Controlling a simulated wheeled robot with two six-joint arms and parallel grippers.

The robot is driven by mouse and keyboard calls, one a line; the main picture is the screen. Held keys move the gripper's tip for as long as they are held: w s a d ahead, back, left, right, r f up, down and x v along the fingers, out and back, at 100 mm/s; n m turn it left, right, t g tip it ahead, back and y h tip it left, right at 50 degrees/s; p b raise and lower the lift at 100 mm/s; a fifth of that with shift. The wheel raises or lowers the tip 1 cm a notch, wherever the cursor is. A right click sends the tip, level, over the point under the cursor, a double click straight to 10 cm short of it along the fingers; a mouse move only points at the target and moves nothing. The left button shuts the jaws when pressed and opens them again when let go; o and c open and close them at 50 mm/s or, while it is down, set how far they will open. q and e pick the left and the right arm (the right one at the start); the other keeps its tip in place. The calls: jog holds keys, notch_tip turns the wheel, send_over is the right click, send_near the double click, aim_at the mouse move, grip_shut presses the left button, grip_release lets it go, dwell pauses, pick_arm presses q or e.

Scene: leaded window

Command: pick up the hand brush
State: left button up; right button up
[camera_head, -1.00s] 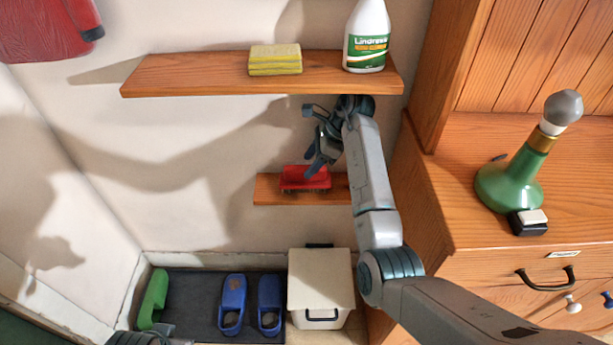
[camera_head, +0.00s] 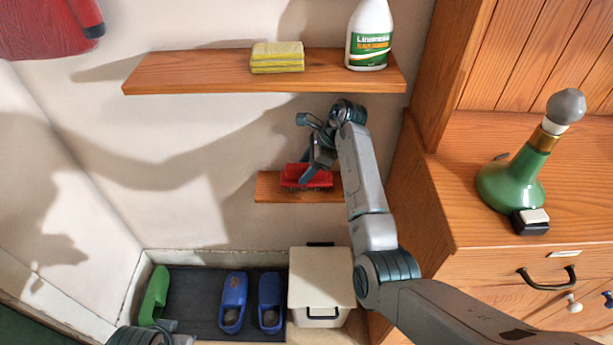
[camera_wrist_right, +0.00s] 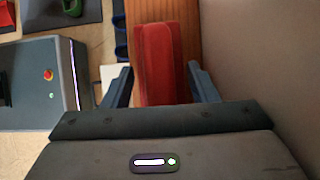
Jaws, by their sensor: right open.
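The hand brush (camera_head: 317,182) is red with dark bristles and lies on the small lower wooden shelf (camera_head: 268,187). My right gripper (camera_head: 309,174) is at the brush from above, its fingers pointing down and partly covering it. In the right wrist view the red brush (camera_wrist_right: 160,55) lies between the two open fingers of my right gripper (camera_wrist_right: 162,84), with a gap on each side. Only a piece of my left arm shows at the bottom left edge of the head view; its fingers are not seen.
The upper shelf (camera_head: 200,76) with a yellow sponge stack (camera_head: 277,57) and a white bottle (camera_head: 369,40) is above my right gripper. The cabinet (camera_head: 440,215) stands close on the right. Below are a cream box (camera_head: 320,275) and blue clogs (camera_head: 233,300) on a dark mat.

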jog(key=c, duration=1.1)
